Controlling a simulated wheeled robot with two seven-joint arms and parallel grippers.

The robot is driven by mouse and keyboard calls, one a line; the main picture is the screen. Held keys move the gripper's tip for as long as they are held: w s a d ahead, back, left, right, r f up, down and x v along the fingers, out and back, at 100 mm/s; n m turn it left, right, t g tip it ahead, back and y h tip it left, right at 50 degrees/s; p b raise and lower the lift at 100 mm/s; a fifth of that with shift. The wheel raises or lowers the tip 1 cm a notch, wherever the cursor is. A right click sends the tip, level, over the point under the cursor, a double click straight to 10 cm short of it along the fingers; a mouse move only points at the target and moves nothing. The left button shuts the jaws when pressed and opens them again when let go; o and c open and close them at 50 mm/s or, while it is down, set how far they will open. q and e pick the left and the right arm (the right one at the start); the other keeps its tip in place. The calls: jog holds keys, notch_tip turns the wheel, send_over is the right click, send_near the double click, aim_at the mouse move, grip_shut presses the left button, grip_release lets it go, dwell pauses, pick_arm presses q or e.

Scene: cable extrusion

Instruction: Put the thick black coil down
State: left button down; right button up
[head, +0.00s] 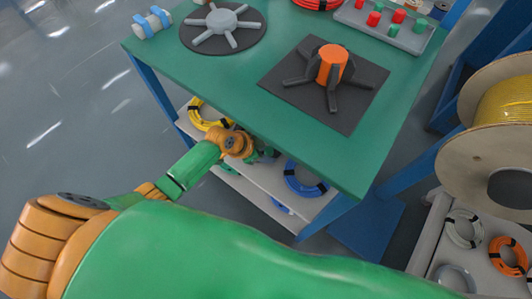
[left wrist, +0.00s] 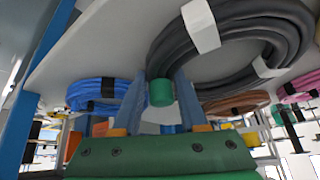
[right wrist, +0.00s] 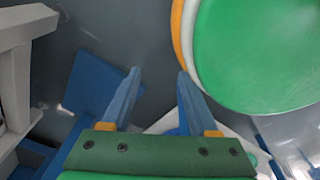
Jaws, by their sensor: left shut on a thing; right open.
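The thick black coil (left wrist: 235,50), bound with white tape, shows in the left wrist view. My left gripper (left wrist: 166,78) is shut on its near side, and a small green cylinder (left wrist: 160,93) shows between the fingers. The coil is close to a pale shelf surface; I cannot tell whether it touches it. In the head view my left wrist reaches to the lower shelf (head: 232,180) under the green table, and the coil is hidden there. My right gripper (right wrist: 158,75) is open and empty in the right wrist view, over the floor.
A yellow coil (head: 206,114) and a blue coil (head: 304,180) lie on the lower shelf beside my left wrist. The green table (head: 228,80) overhangs it. A brown coil (left wrist: 235,103) shows near the black one. A large cable spool (head: 470,150) stands at the right.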

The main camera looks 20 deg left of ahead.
pick_arm(q)
jog(key=c, duration=0.9)
grip_release()
jog(key=shift+f, duration=0.1)
jog(key=o, duration=0.5)
jog(key=shift+c, duration=0.2)
pick_arm(e)
jog(key=shift+w+a, duration=0.1)
jog(key=shift+a, duration=0.1)
pick_arm(q)
jog(key=p+v, duration=0.5)
jog(key=v, duration=0.7)
pick_arm(e)
jog(key=r, duration=0.1)
jog(key=s+a+r, duration=0.1)
jog(key=r, duration=0.3)
jog(key=shift+s+a+r, duration=0.15)
jog(key=shift+s, duration=0.15)
pick_arm(q)
jog(key=shift+d, duration=0.1)
